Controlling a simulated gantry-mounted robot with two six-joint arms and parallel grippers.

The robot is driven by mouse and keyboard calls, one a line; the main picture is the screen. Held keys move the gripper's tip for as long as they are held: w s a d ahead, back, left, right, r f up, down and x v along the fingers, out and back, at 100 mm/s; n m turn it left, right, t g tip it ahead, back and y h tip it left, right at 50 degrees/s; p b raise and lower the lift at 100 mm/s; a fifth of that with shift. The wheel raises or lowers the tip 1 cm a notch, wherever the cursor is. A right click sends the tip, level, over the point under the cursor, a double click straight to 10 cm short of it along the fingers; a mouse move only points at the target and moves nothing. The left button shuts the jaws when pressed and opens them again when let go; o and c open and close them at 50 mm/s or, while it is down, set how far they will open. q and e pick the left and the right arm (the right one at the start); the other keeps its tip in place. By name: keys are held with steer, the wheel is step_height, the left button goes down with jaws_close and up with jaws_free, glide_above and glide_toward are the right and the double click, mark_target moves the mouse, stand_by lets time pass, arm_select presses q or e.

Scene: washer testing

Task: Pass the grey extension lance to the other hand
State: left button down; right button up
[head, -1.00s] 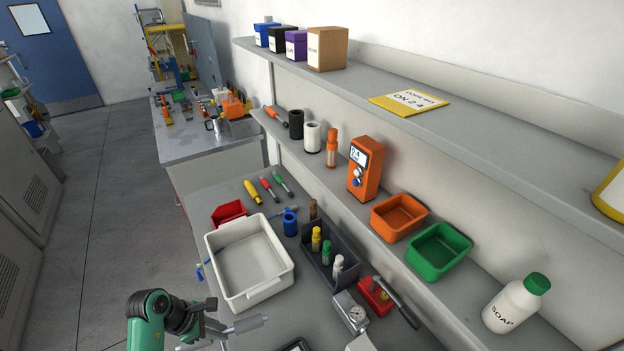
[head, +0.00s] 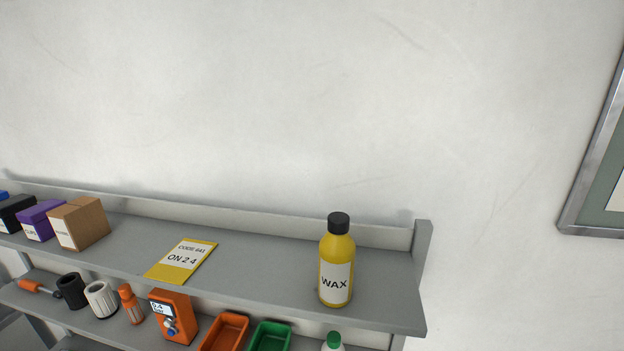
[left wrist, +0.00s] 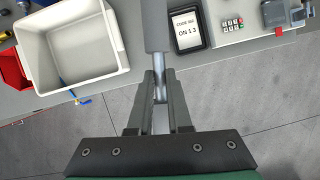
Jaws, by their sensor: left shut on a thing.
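In the left wrist view my left gripper (left wrist: 160,98) is shut on the grey extension lance (left wrist: 155,25). The lance runs up from between the fingers to the top edge of the picture, and its far end is out of view. The held part is a thin, shiny rod, and the part above it is thicker and darker grey. The head view looks at the wall and shelves, so neither gripper shows there. My right gripper is not in any current view.
A white bin (left wrist: 112,68) and a tablet reading "ON 1 3" (left wrist: 187,28) lie on the bench in the left wrist view. In the head view a yellow wax bottle (head: 337,262) and a yellow code card (head: 182,260) are on the upper shelf.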

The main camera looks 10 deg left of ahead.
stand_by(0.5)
arm_select(q)
steer(key=w+d+r+m+g+h, duration=0.1)
steer(key=w+d+m, duration=0.4)
steer(key=d, duration=0.9)
steer(key=w+d+r+m+g+h, duration=0.1)
steer(key=w+d+r+m, duration=0.3)
steer(key=d, duration=1.1)
steer(key=w+d+r+m+g+h, duration=0.1)
steer(key=w+d+r+m+g, duration=0.1)
steer(key=w+d+m, duration=0.4)
steer(key=w+d+r, duration=0.1)
steer(key=w+d, duration=0.3)
steer(key=d, duration=0.5)
steer(key=shift+d+r, duration=0.15)
steer(key=shift+d, duration=0.05)
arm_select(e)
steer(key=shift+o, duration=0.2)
